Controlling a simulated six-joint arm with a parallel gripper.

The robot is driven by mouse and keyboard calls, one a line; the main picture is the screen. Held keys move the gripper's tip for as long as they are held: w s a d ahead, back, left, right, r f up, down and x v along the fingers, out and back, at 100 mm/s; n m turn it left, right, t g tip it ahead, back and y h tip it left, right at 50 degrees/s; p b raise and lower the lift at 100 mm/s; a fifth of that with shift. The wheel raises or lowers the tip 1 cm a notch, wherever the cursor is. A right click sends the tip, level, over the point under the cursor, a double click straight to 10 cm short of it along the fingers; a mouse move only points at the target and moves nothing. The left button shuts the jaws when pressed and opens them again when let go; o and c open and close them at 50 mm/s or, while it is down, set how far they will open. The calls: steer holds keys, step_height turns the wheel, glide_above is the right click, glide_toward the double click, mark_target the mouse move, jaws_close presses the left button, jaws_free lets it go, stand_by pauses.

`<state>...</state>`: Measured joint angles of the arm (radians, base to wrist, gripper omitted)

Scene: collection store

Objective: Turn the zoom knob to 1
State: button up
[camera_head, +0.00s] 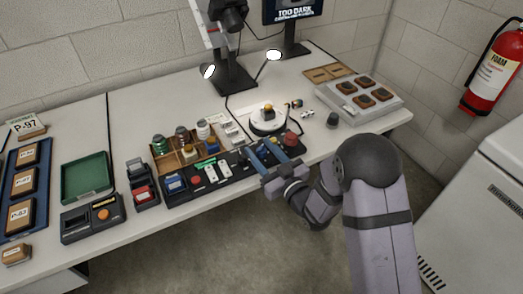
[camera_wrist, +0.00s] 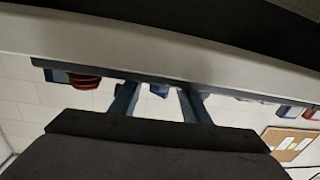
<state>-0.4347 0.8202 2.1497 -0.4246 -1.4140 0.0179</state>
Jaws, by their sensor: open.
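My gripper (camera_head: 251,153) is at the front of the long dark control panel (camera_head: 236,176), near its right end. Its two blue-grey fingers are apart, and nothing is clearly held. In the wrist view the fingertips (camera_wrist: 160,98) point toward the panel, with a small blue part (camera_wrist: 159,90) showing between them; I cannot tell whether they touch it. A red knob (camera_head: 291,138) stands to the right of the gripper and also shows in the wrist view (camera_wrist: 84,82). No label or scale is legible, so I cannot tell which control is the zoom knob or its setting.
A lit round stage (camera_head: 268,121) stands behind the panel, with a screen (camera_head: 292,10) reading "TOO DARK" farther back. A wooden tray (camera_head: 163,165) of bottles is behind the panel's left part. A grey tray (camera_head: 385,107) lies right. The floor in front is clear.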

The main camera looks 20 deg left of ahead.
steer(key=c, duration=1)
steer(key=shift+c, duration=0.2)
steer(key=shift+w+n+g+y+b, duration=0.1)
steer(key=shift+n+g+y+b, duration=0.6)
steer(key=shift+n+g+y, duration=1.1)
steer(key=shift+n+g, duration=0.5)
steer(key=shift+g, duration=0.8)
steer(key=o, duration=1)
steer(key=shift+o, duration=0.2)
